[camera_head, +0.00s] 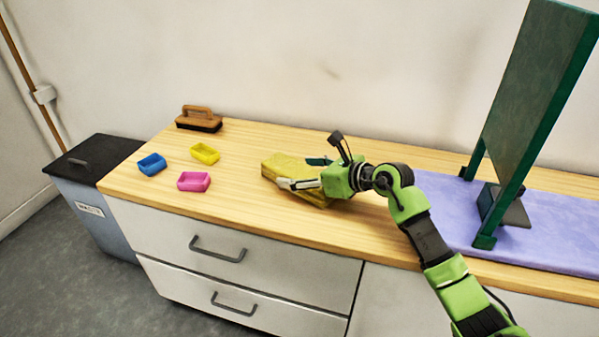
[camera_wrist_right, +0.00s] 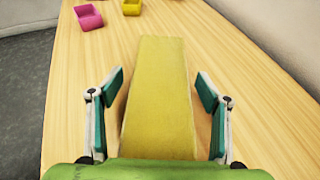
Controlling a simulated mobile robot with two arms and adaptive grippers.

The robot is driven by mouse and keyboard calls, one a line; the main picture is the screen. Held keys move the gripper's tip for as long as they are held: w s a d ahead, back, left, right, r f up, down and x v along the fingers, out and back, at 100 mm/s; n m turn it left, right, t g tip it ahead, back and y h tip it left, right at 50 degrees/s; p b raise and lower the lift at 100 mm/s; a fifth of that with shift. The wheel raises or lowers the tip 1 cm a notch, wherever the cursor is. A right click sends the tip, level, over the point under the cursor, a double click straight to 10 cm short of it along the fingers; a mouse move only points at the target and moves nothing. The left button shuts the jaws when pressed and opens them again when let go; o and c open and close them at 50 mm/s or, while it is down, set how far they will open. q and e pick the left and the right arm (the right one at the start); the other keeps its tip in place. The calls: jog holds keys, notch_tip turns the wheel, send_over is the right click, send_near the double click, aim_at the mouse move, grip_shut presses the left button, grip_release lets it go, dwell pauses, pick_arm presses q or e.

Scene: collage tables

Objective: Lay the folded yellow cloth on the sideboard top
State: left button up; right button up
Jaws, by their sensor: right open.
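The folded yellow cloth (camera_head: 285,163) lies on the wooden sideboard top (camera_head: 237,203), near its middle. It shows as a long yellow block in the right wrist view (camera_wrist_right: 158,95). My right gripper (camera_head: 303,172) is at the cloth, its arm coming in from the lower right. In the wrist view the right gripper (camera_wrist_right: 158,110) is open, one finger on each side of the cloth, with a gap on both sides. Part of the cloth is hidden behind the gripper in the head view. My left gripper is not in view.
Blue (camera_head: 152,164), yellow (camera_head: 205,153) and pink (camera_head: 194,181) small trays and a brush (camera_head: 199,119) are on the left of the top. A green-framed board (camera_head: 535,95) stands on a purple mat (camera_head: 455,205) at right. A dark-lidded bin (camera_head: 95,160) stands left of the sideboard.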

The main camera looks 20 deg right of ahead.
aim_at(303, 172)
jog(key=v, duration=0.3)
jog(key=shift+s+d+r, duration=0.1)
jog(key=shift+s+d, duration=0.15)
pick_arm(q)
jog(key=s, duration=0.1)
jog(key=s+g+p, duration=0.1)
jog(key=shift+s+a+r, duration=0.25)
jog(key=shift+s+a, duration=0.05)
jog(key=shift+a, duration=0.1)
pick_arm(e)
jog(key=v, duration=0.8)
jog(key=shift+s, duration=0.1)
